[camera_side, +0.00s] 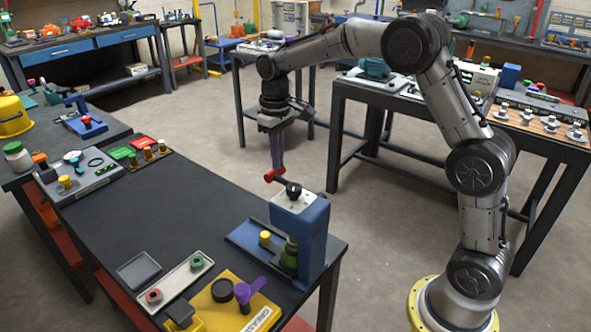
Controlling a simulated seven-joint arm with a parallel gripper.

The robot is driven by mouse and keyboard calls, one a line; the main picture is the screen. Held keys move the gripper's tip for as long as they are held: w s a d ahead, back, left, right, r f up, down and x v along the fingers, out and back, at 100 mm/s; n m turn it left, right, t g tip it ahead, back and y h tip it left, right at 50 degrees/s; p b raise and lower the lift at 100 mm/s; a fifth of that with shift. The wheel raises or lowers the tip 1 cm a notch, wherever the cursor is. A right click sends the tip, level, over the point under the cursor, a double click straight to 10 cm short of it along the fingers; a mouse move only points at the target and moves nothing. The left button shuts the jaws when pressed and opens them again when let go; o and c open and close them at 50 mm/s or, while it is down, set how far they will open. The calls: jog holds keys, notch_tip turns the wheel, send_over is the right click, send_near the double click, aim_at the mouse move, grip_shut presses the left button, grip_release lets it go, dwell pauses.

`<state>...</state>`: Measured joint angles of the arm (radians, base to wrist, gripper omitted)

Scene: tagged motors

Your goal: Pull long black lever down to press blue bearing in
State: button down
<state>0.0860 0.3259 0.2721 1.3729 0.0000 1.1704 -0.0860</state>
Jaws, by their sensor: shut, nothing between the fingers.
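A blue press (313,240) with a white top plate stands near the right end of the dark bench. A short dark lever with a red grip (274,175) comes off a black knob (293,190) on its top and points up and left. My gripper (277,166) is shut, pointing down, with its tips at or just above the red grip; I cannot tell whether they touch. A green cylinder (289,256) sits under the press head, and a yellow piece (265,238) stands on the blue base to its left. I cannot make out a blue bearing.
A grey tray (177,280) holds a red ring (153,296) and a green ring (197,261). A yellow grease station (228,312) with a purple lever is in front. A dark empty tray (138,269) lies left. The bench middle (150,215) is clear.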

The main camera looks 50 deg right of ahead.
jog(key=shift+f, duration=0.15)
jog(key=shift+w+f, duration=0.15)
jog(key=shift+f, duration=1.5)
